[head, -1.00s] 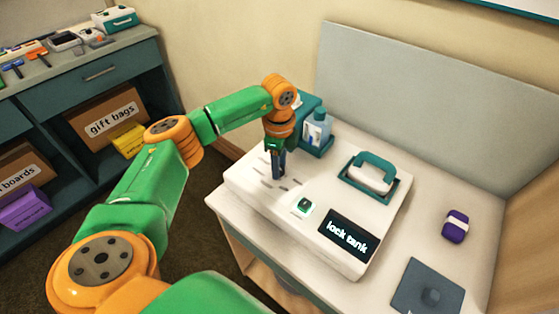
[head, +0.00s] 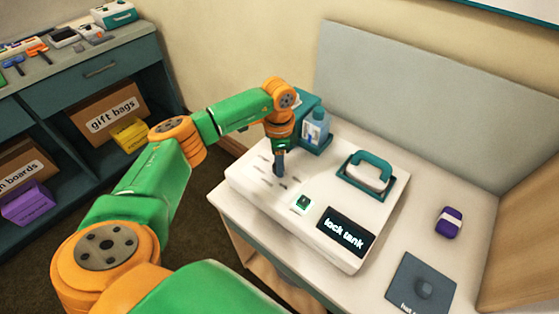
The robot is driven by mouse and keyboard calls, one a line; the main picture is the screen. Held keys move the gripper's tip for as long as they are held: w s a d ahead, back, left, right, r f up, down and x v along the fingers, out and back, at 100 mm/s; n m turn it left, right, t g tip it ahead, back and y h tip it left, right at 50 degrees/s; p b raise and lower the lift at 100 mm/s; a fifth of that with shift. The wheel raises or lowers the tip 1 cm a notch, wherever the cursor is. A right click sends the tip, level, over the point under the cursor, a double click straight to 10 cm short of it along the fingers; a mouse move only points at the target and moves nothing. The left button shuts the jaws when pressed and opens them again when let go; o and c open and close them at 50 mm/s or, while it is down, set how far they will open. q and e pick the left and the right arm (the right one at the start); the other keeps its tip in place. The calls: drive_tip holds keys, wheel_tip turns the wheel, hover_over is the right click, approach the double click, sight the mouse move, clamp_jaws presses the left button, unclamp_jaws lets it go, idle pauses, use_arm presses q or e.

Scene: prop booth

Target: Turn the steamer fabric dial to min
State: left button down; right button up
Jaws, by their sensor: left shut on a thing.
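The steamer (head: 325,190) is a white box on the pale counter, with a dark display (head: 345,232) reading "lock tank". My left gripper (head: 280,170) points down at the left part of its top and is shut on the fabric dial. The dial itself is hidden behind the fingers, so I cannot read its setting. Several short grey marks are spread around the fingertips on the steamer's top. My right gripper is not in view.
A teal-handled iron-shaped piece (head: 367,172) sits on the steamer's right side. A bottle (head: 316,128) in a teal holder stands behind my gripper. A purple item (head: 449,222) and a grey plate with a knob (head: 421,285) lie on the counter at right. A shelf with boxes stands far left.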

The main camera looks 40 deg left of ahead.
use_arm(q)
drive_tip(key=shift+c, duration=2.4)
unclamp_jaws()
drive_tip(key=shift+s+a, duration=0.1)
drive_tip(key=shift+a, duration=0.05)
wheel_tip(320, 180, up, 6)
drive_tip(key=shift+r+b, duration=0.1)
drive_tip(key=shift+b, duration=0.65)
drive_tip(key=shift+r, duration=0.4)
drive_tip(key=shift+f, duration=0.1)
